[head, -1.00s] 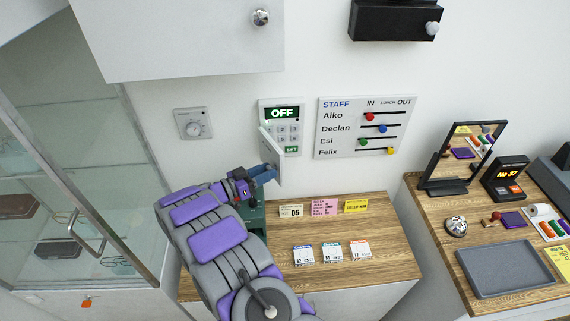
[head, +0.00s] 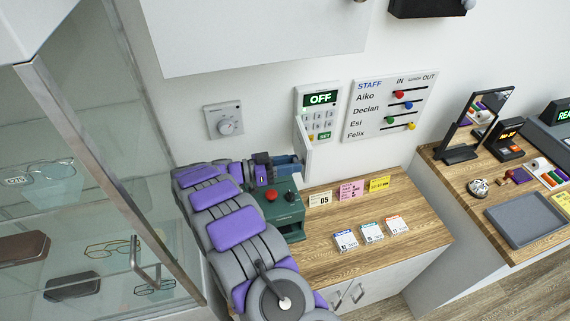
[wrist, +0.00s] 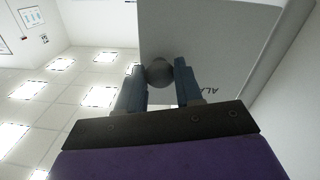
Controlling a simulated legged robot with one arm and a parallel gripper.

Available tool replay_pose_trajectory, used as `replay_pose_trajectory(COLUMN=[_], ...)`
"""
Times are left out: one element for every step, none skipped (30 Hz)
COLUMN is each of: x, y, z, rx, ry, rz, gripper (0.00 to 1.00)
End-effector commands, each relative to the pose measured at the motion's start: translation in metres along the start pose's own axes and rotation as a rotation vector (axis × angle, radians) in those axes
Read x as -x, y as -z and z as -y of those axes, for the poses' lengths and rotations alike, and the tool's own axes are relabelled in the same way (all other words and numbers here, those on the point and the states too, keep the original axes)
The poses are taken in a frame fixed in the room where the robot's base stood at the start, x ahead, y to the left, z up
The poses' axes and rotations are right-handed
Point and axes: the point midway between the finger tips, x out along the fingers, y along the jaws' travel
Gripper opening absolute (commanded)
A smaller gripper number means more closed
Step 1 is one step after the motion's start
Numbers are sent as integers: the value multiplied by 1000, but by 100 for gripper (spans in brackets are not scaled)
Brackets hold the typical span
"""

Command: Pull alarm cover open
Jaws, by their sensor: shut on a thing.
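The alarm panel (head: 319,98) is on the wall, with a green display reading OFF and a keypad below. Its pale cover (head: 304,150) stands out from the panel's left side, seen nearly edge-on, with the keys showing to its right. My gripper (head: 298,164) is at the cover's outer end, above the counter. In the wrist view, my gripper (wrist: 159,86) is shut on a round grey knob (wrist: 159,71) on the cover (wrist: 200,45). Part of the cover's lettering shows there.
A green box with a red button (head: 272,195) stands on the wooden counter (head: 335,262) beneath my gripper. A glass cabinet (head: 90,200) is close on the left. A wall cabinet (head: 250,35) hangs above.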

Motion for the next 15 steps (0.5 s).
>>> replay_pose_trajectory(x=[-1,-1,-1,-1,0,0,0,1,1,2,2,3,3,4,4], y=[0,0,0,0,0,1,1,1,1,1,1,1,1,1,1], z=[1,1,1,1,1,1,1,1,1,2,2,2,2,2,2], rx=[-2,-2,-2,-2,-2,-2,-2,-2,-2,-2,-2,-2,-2,-3,-2], ry=[-1,-2,-3,-3,-4,-4,-4,-4,-5,-5,-5,-5,-5,-5,-5], rz=[1,1,1,1,1,0,0,-1,-2,-2,-3,-4,-4,-5,-5], gripper=[0,0,0,0,0,0,0,0,0,0,0,0,0,0,39])
